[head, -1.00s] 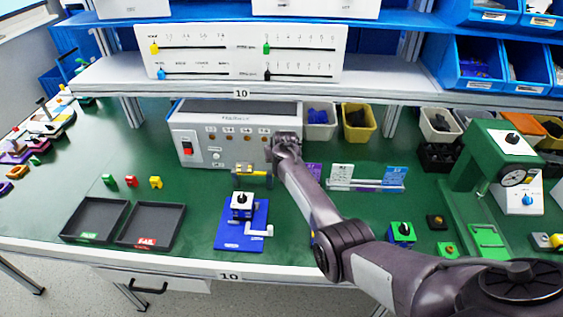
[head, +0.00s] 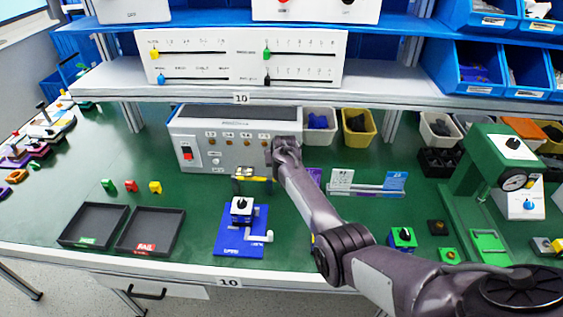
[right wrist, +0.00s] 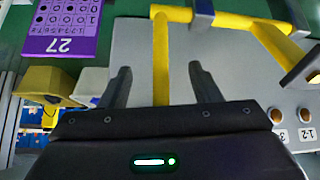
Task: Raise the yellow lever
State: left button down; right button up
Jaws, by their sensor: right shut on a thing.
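The yellow lever (head: 255,178) is at the lower front of the grey control box (head: 215,157), in the head view. In the right wrist view its yellow bar (right wrist: 161,60) runs down from a yellow crossbar between the fingers of my right gripper (right wrist: 160,88). My left gripper is out of view.
The box front has a red switch (head: 187,153) and a row of small knobs. A purple card (right wrist: 62,28) is beside the gripper. A blue stand (head: 240,238) with a rotary knob is in front. A shelf (head: 240,84) hangs above the box. The table front left of centre has two black trays.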

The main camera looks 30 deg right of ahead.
jog(key=shift+s+f, duration=0.1)
jog(key=shift+f, duration=0.1)
dwell(0.3)
jog(key=o, duration=1.3)
jog(key=shift+d, duration=0.1)
jog(key=shift+o, duration=0.2)
jog(key=v, duration=0.7)
jog(key=shift+r, duration=0.25)
jog(key=shift+s, duration=0.1)
